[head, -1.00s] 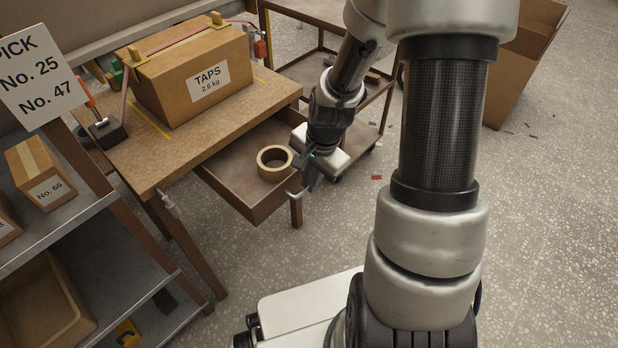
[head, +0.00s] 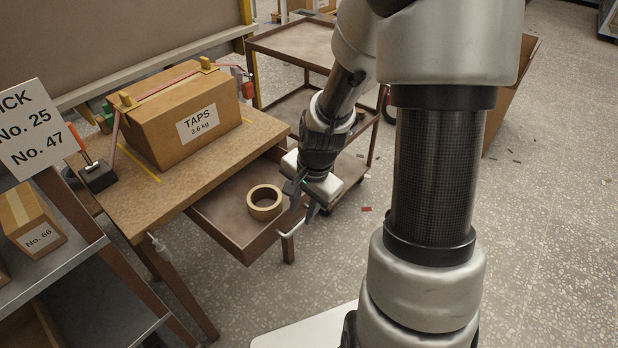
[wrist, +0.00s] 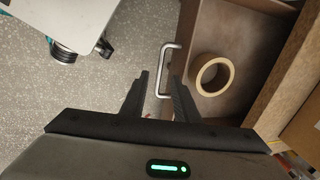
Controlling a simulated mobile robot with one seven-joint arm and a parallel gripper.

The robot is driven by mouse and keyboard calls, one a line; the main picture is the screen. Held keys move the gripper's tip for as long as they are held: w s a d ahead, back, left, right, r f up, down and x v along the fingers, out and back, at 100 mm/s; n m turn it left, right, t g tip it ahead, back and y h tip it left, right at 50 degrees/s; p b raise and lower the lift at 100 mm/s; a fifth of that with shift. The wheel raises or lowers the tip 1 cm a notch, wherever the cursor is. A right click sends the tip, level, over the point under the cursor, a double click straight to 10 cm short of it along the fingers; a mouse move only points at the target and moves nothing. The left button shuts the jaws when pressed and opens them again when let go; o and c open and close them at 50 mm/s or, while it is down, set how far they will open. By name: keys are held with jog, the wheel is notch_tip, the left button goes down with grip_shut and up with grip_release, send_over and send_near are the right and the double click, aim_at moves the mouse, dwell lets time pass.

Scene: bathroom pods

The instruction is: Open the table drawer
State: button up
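The wooden table (head: 200,165) has its drawer (head: 228,228) pulled out, with the inside showing. A roll of tan tape (head: 265,203) lies in the drawer; it also shows in the wrist view (wrist: 213,75). The pale bar handle (head: 292,229) is on the drawer's front. My gripper (head: 305,202) is at the drawer front, beside the handle. In the wrist view my gripper (wrist: 159,80) has its fingers apart, and the handle (wrist: 163,72) shows between them. I cannot tell whether either finger touches it.
A strapped box marked TAPS (head: 175,115) sits on the tabletop. A shelf rack (head: 60,270) with a small box (head: 32,222) stands at the left. A brown cart (head: 300,50) stands behind my gripper.

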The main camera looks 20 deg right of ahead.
notch_tip(320, 180, up, 12)
jog(key=s+d+p, duration=0.1)
jog(key=s+p, duration=0.1)
jog(key=p, duration=0.1)
jog(key=shift+r, duration=0.2)
jog(key=shift+s+d, duration=0.1)
